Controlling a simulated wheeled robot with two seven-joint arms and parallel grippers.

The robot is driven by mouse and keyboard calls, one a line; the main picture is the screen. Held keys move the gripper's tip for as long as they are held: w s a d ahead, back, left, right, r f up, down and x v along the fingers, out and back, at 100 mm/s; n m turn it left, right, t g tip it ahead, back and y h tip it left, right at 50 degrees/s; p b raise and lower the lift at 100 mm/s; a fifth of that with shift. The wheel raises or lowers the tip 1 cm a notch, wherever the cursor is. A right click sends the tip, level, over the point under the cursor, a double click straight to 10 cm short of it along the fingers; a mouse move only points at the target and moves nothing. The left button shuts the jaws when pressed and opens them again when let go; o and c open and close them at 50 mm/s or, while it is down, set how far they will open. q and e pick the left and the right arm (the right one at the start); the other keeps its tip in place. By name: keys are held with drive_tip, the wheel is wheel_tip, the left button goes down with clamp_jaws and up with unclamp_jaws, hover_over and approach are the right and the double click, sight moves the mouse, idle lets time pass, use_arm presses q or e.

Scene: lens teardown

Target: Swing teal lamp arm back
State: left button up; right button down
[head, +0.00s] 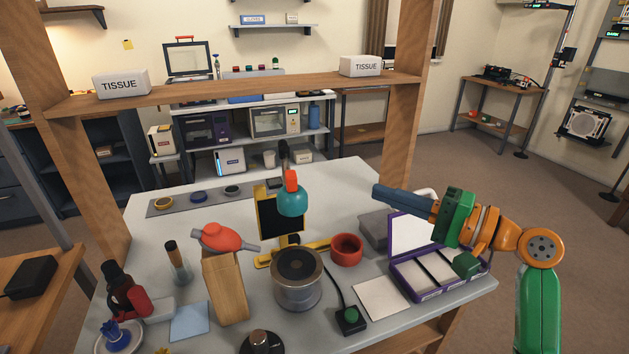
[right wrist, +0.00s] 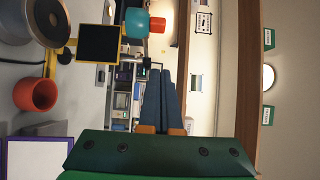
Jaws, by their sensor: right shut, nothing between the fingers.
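The teal lamp head (head: 292,201) with its orange cap (head: 291,180) stands above the middle of the table, in front of a black panel in a yellow frame (head: 268,212). A dark rod shows behind the cap. The teal head also shows at the top of the right wrist view (right wrist: 136,23). My right gripper (head: 378,193) is shut and empty, in the air to the right of the lamp and clearly apart from it. Its blue fingers lie together in the right wrist view (right wrist: 161,73). My left gripper is not in view.
A grey metal cylinder (head: 298,292) and a red cup (head: 346,250) stand below the lamp. A purple-edged open case (head: 443,287) lies below my right arm. A red blower (head: 222,238) sits on a wooden block at left. A wooden shelf (head: 240,90) crosses behind.

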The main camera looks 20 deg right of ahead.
drive_tip(key=shift+w+a, duration=0.1)
drive_tip(key=shift+w, duration=0.05)
drive_tip(key=p, duration=0.4)
approach(288, 170)
drive_tip(key=w+d, duration=0.2)
drive_tip(key=w, duration=0.2)
drive_tip(key=a+p, duration=0.1)
drive_tip(key=a, duration=0.1)
drive_tip(key=a+f+p, duration=0.1)
drive_tip(key=a, duration=0.1)
drive_tip(key=shift+w+a, duration=0.1)
drive_tip(key=shift+w, duration=0.05)
